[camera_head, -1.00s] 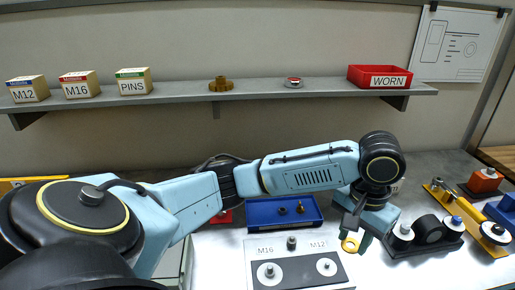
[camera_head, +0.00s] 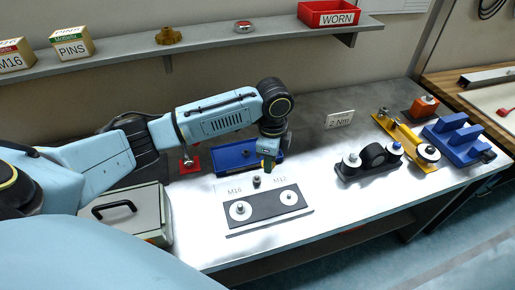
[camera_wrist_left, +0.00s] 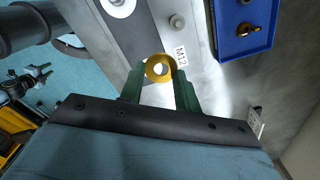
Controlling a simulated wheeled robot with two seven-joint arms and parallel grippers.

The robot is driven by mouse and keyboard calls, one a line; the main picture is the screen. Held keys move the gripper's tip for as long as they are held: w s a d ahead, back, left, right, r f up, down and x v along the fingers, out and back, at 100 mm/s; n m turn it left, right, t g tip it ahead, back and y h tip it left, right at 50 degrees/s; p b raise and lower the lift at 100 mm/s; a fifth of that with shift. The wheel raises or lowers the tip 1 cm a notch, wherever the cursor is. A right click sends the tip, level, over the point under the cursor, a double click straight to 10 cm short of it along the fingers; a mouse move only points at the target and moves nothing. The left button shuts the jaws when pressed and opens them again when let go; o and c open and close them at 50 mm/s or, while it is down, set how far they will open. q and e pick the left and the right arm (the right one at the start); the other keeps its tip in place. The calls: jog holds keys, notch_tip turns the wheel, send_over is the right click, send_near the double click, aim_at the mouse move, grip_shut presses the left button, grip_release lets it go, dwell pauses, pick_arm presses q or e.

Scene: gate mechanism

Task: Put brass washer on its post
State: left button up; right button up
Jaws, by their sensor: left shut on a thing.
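My left gripper (camera_head: 267,165) points down beside the front of the blue tray, behind the M12 side of the dark plate (camera_head: 262,207). In the left wrist view its green fingers (camera_wrist_left: 159,88) are shut on the brass washer (camera_wrist_left: 159,68), a yellow ring held at their tips. The plate carries two white discs with studs, one by the M16 label (camera_head: 240,210) and one by the M12 label (camera_head: 289,197). A grey post (camera_head: 256,181) stands between the labels; it also shows in the left wrist view (camera_wrist_left: 177,22). Which post is the washer's cannot be told. My right gripper is out of view.
A grey case (camera_head: 132,216) stands at left. A black roller stand (camera_head: 369,167), a yellow fixture (camera_head: 407,141) and a blue block (camera_head: 459,139) stand at right. The front right bench is clear.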

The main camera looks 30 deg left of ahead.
aim_at(257, 178)
pick_arm(q)
jog(key=a+f+m+p, duration=0.1)
jog(key=m, duration=0.2)
jog(key=a+f+m+p, duration=0.1)
jog(key=a+m, duration=0.1)
jog(key=m, duration=0.1)
jog(key=a+f+m+p, duration=0.1)
jog(key=m, duration=0.2)
jog(key=shift+w+a+f+m, duration=0.15)
jog(key=shift+w+a+m, duration=0.05)
jog(key=shift+w+m, duration=0.15)
notch_tip(257, 178, down, 4)
jog(key=b, duration=0.4)
jog(key=shift+f+b, duration=0.25)
jog(key=shift+b, duration=0.1)
jog(key=shift+r, duration=0.1)
jog(key=shift+f, duration=0.6)
